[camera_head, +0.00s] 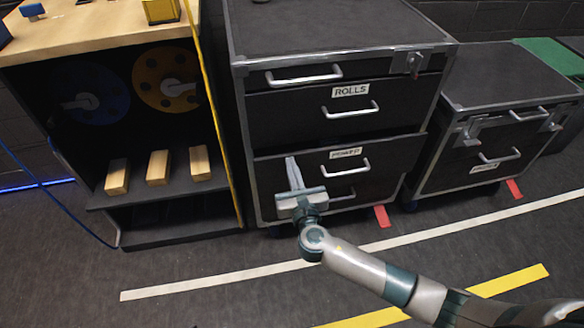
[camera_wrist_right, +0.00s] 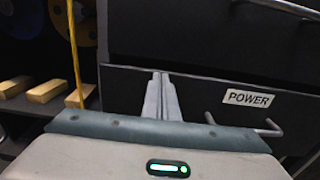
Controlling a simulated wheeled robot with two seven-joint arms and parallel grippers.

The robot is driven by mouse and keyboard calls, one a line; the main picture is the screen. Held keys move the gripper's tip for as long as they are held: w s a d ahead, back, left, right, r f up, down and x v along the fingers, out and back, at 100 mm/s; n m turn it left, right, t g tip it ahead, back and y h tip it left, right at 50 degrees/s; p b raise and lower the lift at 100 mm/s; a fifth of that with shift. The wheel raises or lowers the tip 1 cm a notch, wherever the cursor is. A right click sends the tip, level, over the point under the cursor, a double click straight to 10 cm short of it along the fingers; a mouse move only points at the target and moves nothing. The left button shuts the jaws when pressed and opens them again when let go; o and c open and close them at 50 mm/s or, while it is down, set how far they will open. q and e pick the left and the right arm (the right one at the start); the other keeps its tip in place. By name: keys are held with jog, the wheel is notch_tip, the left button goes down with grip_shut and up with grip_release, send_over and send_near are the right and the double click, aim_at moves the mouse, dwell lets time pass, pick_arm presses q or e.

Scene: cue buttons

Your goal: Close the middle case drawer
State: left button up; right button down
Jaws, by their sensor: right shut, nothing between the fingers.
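The middle case (camera_head: 335,25) is a dark flight case with grey metal edges and several drawers. Its ROLLS drawer (camera_head: 300,115) looks flush with the case. Below it, the POWER drawer (camera_head: 385,155) has a grey top edge that seems to stand a little forward; how far I cannot tell. The POWER drawer front also shows in the right wrist view (camera_wrist_right: 125,90), with a bar handle (camera_wrist_right: 245,128) at right. My right gripper (camera_head: 291,160) is shut and empty, its fingertips in front of the left part of the POWER drawer front; contact is unclear. My left gripper is not in view.
A wooden-topped shelf unit (camera_head: 100,35) with several wooden blocks (camera_head: 158,167) stands at left, with a yellow cable (camera_head: 215,110) down its side. A smaller case (camera_head: 500,75) stands at right.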

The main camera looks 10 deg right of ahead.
aim_at(289, 154)
jog(key=w, duration=0.4)
jog(key=shift+w+r, duration=0.1)
jog(key=shift+w, duration=0.05)
jog(key=shift+r, duration=0.15)
